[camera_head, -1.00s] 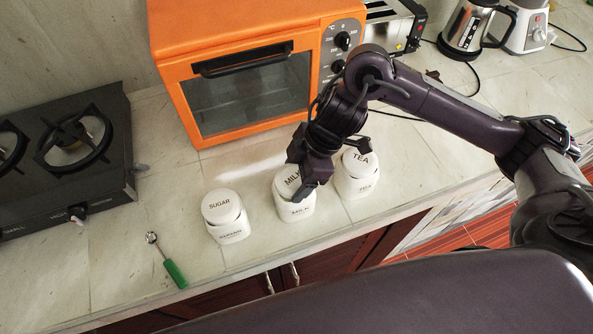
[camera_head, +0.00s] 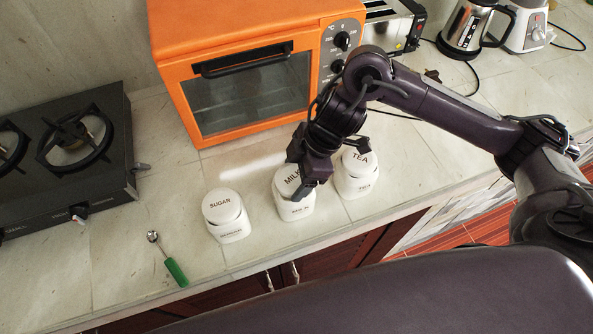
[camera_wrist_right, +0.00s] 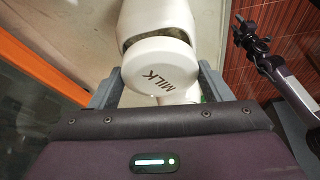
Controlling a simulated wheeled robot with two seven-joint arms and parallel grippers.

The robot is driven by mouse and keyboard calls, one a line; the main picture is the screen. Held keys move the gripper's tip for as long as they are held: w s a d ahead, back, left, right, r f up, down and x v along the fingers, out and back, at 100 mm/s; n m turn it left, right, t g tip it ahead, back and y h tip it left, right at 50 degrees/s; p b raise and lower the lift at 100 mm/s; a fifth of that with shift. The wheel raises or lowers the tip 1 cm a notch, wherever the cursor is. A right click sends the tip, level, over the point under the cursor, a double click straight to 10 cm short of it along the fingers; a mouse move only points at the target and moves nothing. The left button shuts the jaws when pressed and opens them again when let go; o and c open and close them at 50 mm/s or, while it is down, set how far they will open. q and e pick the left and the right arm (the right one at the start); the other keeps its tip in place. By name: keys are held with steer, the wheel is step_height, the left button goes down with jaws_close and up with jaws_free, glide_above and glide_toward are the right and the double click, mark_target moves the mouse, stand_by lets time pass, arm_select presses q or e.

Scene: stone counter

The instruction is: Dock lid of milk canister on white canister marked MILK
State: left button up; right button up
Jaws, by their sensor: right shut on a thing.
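My right gripper (camera_head: 306,174) is shut on the white lid marked MILK (camera_head: 287,178), with a finger on each side of it. In the right wrist view the lid (camera_wrist_right: 158,66) lies between the fingers (camera_wrist_right: 160,88). The white canister marked MILK (camera_head: 297,210) stands upright on the counter, right under the lid. I cannot tell whether the lid is fully seated. My left gripper is not in the head view; a dark arm of mine at the right of the wrist view is too small to read.
The SUGAR canister (camera_head: 229,226) stands to the left and the TEA canister (camera_head: 357,185) close on the right. An orange oven (camera_head: 255,60) is behind. A green-handled spoon (camera_head: 175,271) lies near the front edge. A black gas hob (camera_head: 70,150) is at left.

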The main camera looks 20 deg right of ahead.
steer(key=shift+f+b, duration=0.3)
steer(key=shift+f, duration=0.15)
steer(key=o, duration=0.7)
steer(key=p+v, duration=1)
steer(key=v, duration=0.1)
steer(key=shift+r, duration=0.1)
steer(key=shift+s, duration=0.1)
stand_by(0.7)
